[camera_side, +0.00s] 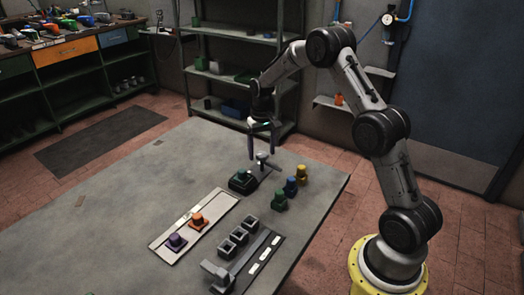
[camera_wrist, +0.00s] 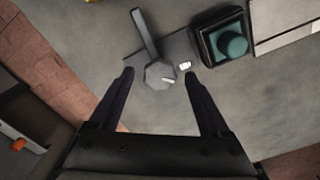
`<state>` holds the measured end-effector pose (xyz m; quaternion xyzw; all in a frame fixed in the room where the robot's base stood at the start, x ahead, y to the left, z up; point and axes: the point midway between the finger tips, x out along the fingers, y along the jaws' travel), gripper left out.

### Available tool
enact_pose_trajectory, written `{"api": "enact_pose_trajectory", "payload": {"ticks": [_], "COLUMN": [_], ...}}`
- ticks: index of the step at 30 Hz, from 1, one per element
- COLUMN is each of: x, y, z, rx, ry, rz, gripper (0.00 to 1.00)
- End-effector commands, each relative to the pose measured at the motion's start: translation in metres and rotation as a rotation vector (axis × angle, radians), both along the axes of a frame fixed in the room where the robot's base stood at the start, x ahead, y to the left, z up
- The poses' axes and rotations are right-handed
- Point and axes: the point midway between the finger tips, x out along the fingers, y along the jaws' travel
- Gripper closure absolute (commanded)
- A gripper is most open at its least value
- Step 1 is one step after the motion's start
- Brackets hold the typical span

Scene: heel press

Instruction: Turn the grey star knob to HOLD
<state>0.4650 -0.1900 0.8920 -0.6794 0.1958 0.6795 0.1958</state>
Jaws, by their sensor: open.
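The grey knob (camera_wrist: 158,72) shows in the wrist view as a many-sided grey head with a short white mark toward its right side. A small white label (camera_wrist: 185,65) lies on the dark plate just right of it; its wording is too small to read. A grey bar (camera_wrist: 144,30) runs from the knob toward the top of that view. In the side view the knob (camera_side: 262,157) stands beside a green block. My gripper (camera_wrist: 158,78) is open and empty, pointing down, with one fingertip on each side of the knob in the wrist view. It hangs over the knob in the side view (camera_side: 263,150); contact cannot be told.
A dark green block with a round green top (camera_wrist: 232,42) stands close right of the knob. A pale board (camera_side: 215,209) holds purple and orange pieces. The table's left (camera_side: 110,200) is clear.

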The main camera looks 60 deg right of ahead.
Motion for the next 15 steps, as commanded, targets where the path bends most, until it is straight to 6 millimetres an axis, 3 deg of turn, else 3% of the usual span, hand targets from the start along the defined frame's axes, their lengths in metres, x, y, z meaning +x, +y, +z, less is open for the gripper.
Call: {"api": "enact_pose_trajectory", "payload": {"ticks": [9,15], "x": [-0.0002,-0.0001], "y": [0.0000,0.0001], "z": [-0.0028,-0.0026], "rx": [0.000,0.000], "ry": [0.000,0.000], "rz": [0.000,0.000], "gripper": [0.19,0.53]}}
